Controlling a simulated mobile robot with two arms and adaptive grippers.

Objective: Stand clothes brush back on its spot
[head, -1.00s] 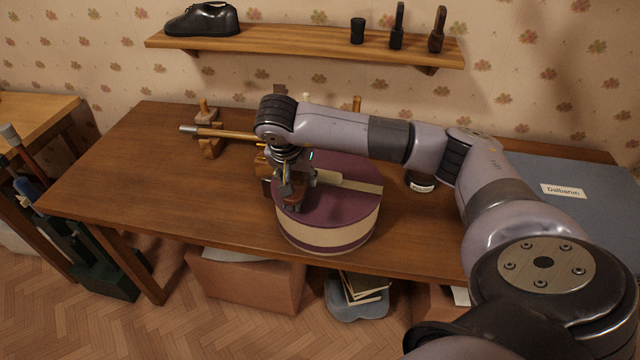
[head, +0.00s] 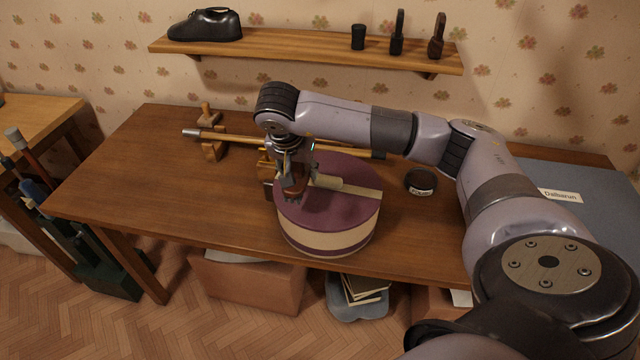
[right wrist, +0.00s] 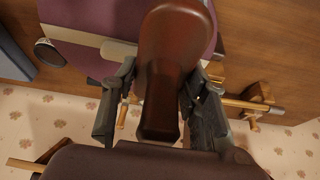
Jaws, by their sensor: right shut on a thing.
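My right gripper (head: 293,176) is shut on a brown wooden brush (head: 296,190), which I take to be the clothes brush. In the head view they are above the left part of a round purple and cream box (head: 330,235). The right wrist view shows the brush's smooth reddish-brown back and handle (right wrist: 172,60) between the two dark fingers (right wrist: 160,105). I cannot tell whether the brush touches the box lid. Its bristles are mostly hidden. My left gripper is not in view.
A wall shelf (head: 270,44) holds a dark shoe (head: 205,25), a black cylinder (head: 358,37) and two upright brushes (head: 397,33). Behind the box, a cane (head: 240,136) lies on wooden supports. A round tin (head: 420,181) and blue case (head: 590,210) are to the right. The table's left part is clear.

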